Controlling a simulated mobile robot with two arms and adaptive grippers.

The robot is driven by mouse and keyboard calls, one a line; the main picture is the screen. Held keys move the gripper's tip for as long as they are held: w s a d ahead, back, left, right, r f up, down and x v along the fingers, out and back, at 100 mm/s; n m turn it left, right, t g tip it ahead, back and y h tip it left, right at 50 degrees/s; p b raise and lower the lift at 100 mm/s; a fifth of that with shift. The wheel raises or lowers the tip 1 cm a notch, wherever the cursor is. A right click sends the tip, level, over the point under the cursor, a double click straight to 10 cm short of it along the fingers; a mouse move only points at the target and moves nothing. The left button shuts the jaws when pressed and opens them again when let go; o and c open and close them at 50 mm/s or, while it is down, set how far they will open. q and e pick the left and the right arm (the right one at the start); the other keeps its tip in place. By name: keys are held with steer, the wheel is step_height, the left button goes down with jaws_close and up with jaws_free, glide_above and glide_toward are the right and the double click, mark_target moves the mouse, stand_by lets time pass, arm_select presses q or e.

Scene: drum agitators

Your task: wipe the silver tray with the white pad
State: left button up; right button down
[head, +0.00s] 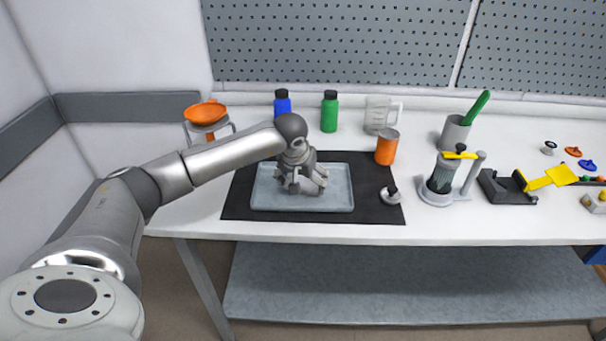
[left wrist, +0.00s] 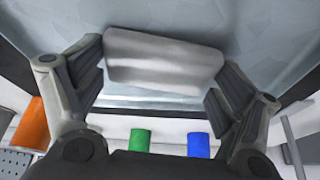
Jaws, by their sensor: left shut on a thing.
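The silver tray (head: 330,198) lies on a black mat (head: 376,212) at the left part of the white table. My left gripper (head: 302,186) is over the middle of the tray, pointing down. In the left wrist view my left gripper (left wrist: 162,82) is shut on the white pad (left wrist: 163,62), which sits between its two fingers. The tray surface (left wrist: 270,35) fills the background behind the pad. In the head view the pad is mostly hidden by the gripper, and I cannot tell whether it touches the tray. My right gripper is not in view.
A blue bottle (head: 283,107), a green bottle (head: 329,113) and a clear jug (head: 377,116) stand behind the mat. An orange can (head: 387,148) and a small dark-handled piece (head: 391,195) are at the mat's right side. A drum device (head: 442,178) stands further right.

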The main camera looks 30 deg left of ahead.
arm_select(q)
steer(key=shift+s+a+f, duration=0.1)
steer(key=shift+s+f, duration=0.15)
steer(key=shift+s, duration=0.05)
steer(key=shift+w+a+r+b, duration=0.1)
steer(key=shift+w+a+b, duration=0.4)
steer(key=shift+w, duration=0.15)
steer(key=shift+w+a, duration=0.5)
steer(key=shift+w, duration=0.35)
steer(key=shift+w+r, duration=0.1)
steer(key=shift+r, duration=0.15)
steer(key=shift+s+d+f, duration=0.1)
steer(key=shift+s+d, duration=0.4)
steer(key=shift+s, duration=0.25)
steer(key=shift+s+d+f, duration=0.1)
steer(key=shift+s+d, duration=0.35)
steer(key=shift+s, duration=0.3)
steer(key=shift+r+p, duration=1.95)
steer(key=shift+r, duration=1.15)
steer(key=shift+r, duration=0.1)
